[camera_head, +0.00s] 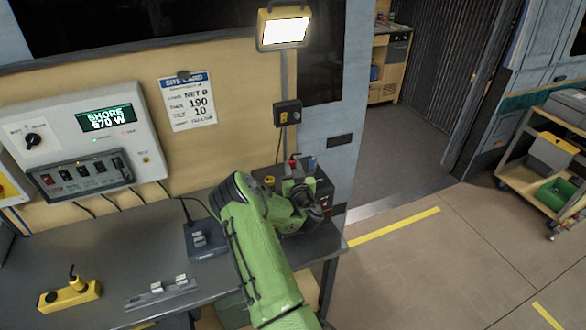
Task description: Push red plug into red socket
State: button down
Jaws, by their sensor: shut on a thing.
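A dark box (322,184) stands on the bench's right end, with small red, blue and yellow parts at its top. The red plug (293,160) shows as a small red piece at the far side of my gripper (299,186). My gripper is at the box, in front of its left part, and is shut on the red plug. My green arm and wrist hide the fingertips and much of the box. I cannot make out the red socket or tell how far the plug is from it. A blue part (313,163) is just right of the plug, and a yellow part (270,181) is to its left.
A dark blue device (205,240) with a cable lies left of my arm on the bench (110,275). A grey strip (162,292) and a yellow block (68,294) lie further left. A control panel (85,140) is on the wall. Open floor lies to the right.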

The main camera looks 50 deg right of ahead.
jog(key=shift+f+b, duration=0.6)
jog(key=shift+f, duration=0.15)
jog(key=c, duration=0.8)
grip_release()
jog(key=b+v, duration=0.3)
jog(key=v, duration=1.2)
jog(key=shift+s+a+b, duration=0.25)
jog(key=shift+s+b, duration=0.05)
